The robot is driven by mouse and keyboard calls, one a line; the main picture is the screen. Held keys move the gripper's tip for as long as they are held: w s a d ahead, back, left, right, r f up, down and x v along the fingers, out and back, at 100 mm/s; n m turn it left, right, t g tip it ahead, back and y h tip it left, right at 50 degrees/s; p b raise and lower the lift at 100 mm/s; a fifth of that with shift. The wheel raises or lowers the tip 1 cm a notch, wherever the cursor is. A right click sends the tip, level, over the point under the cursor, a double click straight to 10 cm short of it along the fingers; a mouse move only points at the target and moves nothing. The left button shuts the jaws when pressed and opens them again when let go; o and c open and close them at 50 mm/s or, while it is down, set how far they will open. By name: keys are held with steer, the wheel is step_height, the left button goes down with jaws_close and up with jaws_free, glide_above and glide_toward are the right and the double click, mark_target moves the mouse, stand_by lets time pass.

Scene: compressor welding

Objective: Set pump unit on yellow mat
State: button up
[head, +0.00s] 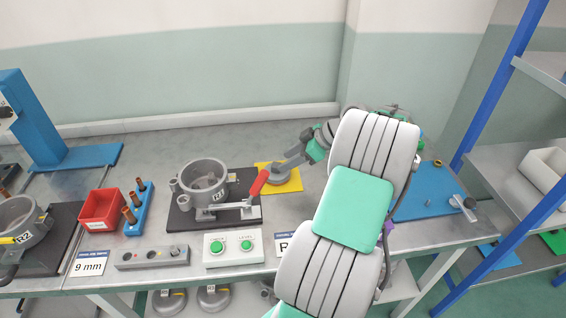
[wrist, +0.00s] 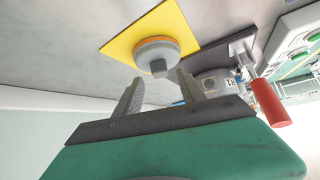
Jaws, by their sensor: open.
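The yellow mat (head: 291,185) lies on the bench right of the clamp fixture; it also shows in the wrist view (wrist: 122,45). The pump unit (head: 278,174), a grey round body with an orange ring and a small stub, sits on the mat; it also shows in the wrist view (wrist: 157,51). My gripper (head: 290,163) is just over the pump unit. In the wrist view my gripper (wrist: 160,77) is open, its fingers either side of the line to the stub. No contact with the pump unit is visible. My arm hides the bench to the right.
The clamp fixture (head: 205,187) with its red handle (head: 258,183) stands close left of the mat. A blue mat (head: 425,204) lies at the right.

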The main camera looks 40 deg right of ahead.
steer(key=p+v, duration=0.2)
steer(key=v, duration=0.7)
steer(key=r+m+g, duration=0.1)
steer(key=r, duration=0.1)
glide_above(275, 178)
steer(key=w+a+m+g+h, duration=0.2)
steer(key=w+a, duration=0.1)
steer(key=a, duration=1.1)
steer(key=s+a+f+m+h, duration=0.1)
steer(key=s+a, duration=0.3)
steer(key=s+a+f+m+g+h, duration=0.1)
steer(key=s+a+f, duration=0.1)
steer(key=s+a, duration=0.3)
steer(key=s+a+f+m+h, duration=0.1)
steer(key=s+a+f, duration=0.1)
steer(key=s+a, duration=0.2)
steer(key=shift+s+a+m+b, duration=0.2)
steer(key=shift+s+m+b, duration=0.05)
steer(key=shift+m+b, duration=0.05)
steer(key=shift+c, duration=0.6)
